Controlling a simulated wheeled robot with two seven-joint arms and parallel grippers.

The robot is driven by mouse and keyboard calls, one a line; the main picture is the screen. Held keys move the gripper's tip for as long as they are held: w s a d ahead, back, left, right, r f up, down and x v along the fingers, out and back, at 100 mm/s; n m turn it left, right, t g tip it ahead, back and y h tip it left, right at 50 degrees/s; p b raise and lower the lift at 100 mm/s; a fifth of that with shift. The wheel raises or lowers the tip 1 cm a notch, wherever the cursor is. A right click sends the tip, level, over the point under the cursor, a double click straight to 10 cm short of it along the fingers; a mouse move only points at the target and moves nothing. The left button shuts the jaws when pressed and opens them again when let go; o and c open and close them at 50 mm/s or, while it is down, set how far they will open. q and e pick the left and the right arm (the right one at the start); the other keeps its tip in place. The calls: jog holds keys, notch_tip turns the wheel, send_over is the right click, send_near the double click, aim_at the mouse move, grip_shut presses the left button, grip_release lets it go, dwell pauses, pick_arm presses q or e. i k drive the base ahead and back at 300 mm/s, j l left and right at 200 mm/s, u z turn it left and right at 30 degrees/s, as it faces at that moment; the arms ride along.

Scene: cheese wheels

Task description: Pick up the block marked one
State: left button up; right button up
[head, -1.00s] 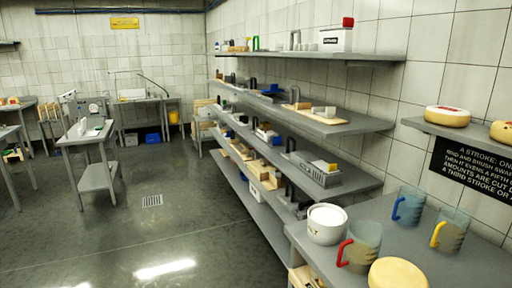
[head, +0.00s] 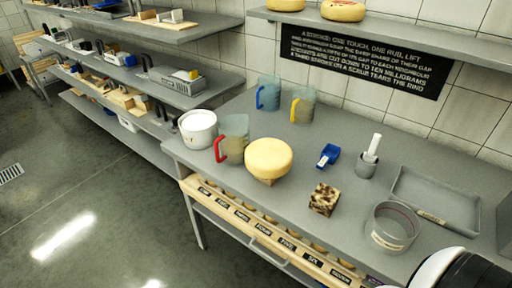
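Under the table's front edge is an open wooden drawer or rack (head: 240,222) with a row of dark word labels on its front and pale rounded wooden pieces behind them. A mottled brown-and-cream block (head: 324,199) stands on the table, with no readable mark. Neither of my grippers is in view.
On the grey table (head: 345,150) are a cheese wheel (head: 269,157), a red-handled jug (head: 233,138), a white tub (head: 198,129), blue- and yellow-handled jugs, a blue scoop (head: 328,155), a grey round container (head: 392,227) and a tray (head: 435,199). Open floor lies at left.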

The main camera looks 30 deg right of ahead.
aim_at(325, 198)
jog(key=z, duration=1.6)
